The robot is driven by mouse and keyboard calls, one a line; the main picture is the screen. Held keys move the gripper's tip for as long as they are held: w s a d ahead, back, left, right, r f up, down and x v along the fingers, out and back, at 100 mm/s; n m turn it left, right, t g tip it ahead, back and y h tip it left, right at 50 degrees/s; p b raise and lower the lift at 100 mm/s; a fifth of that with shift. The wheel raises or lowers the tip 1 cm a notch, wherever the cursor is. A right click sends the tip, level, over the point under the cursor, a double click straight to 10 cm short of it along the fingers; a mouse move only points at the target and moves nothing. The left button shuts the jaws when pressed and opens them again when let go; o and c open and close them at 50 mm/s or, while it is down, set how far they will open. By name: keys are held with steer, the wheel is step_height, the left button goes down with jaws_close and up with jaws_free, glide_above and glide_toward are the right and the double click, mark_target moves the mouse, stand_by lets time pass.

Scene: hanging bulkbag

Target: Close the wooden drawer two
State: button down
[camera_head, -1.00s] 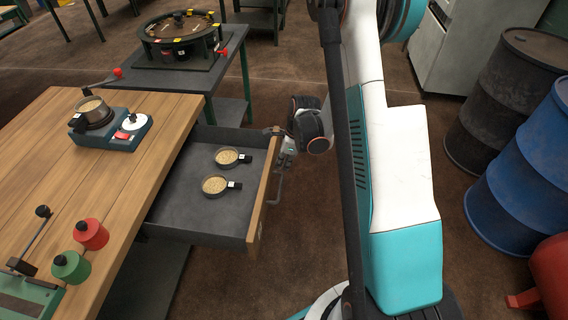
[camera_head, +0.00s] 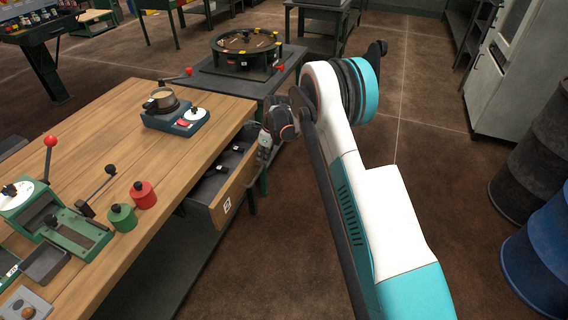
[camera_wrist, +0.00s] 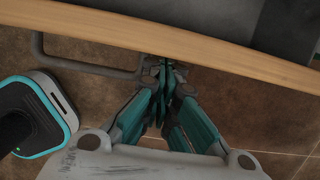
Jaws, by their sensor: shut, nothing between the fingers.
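A dark table with a round tray (camera_head: 246,52) stands behind. Barrels (camera_head: 540,245) stand at the right; the floor between is free.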

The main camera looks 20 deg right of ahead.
steer(key=w+a, duration=0.1)
steer(key=a, duration=0.1)
steer(key=w+a, duration=0.3)
steer(key=a, duration=0.1)
steer(key=shift+w+a, duration=0.25)
steer(key=shift+w, duration=0.15)
